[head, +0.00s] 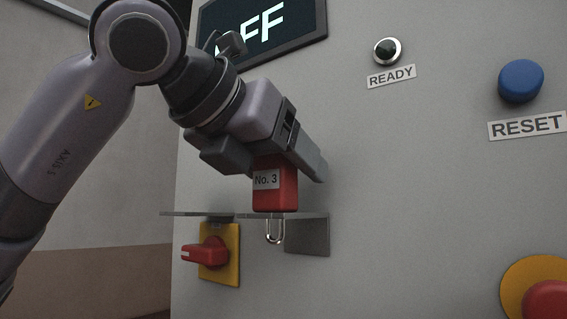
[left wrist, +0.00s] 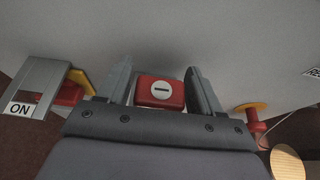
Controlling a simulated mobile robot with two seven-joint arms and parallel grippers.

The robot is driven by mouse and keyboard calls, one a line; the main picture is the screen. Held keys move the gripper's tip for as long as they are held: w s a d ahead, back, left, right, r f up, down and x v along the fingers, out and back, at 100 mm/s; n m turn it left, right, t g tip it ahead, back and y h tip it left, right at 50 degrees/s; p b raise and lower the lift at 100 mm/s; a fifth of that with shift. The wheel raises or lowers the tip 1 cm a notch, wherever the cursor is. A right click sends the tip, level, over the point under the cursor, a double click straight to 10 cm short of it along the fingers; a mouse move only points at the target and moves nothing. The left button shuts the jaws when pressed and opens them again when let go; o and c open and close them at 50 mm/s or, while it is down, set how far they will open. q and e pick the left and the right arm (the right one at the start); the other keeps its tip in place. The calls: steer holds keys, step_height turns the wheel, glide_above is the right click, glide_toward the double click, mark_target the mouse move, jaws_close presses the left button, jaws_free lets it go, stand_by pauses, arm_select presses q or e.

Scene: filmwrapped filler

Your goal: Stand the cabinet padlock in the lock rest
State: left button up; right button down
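The cabinet padlock (head: 275,196), a red block labelled "No. 3", is upright with its metal shackle (head: 275,235) pointing down. I cannot tell whether the body bears on the rest. My left gripper (head: 289,170) is around the padlock from above. In the left wrist view, the padlock's red keyhole end (left wrist: 160,101) lies between the fingers (left wrist: 161,78), with narrow gaps on both sides. My right gripper is not in view.
A red rotary switch on a yellow plate (head: 231,262) is left of the rest, beneath a thin grey plate (head: 190,213). The blue RESET button (head: 520,80), READY lamp (head: 387,51) and a red button on yellow (head: 548,300) are right. Between them the cabinet face is clear.

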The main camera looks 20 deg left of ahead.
arm_select(q)
steer(key=shift+o, duration=0.6)
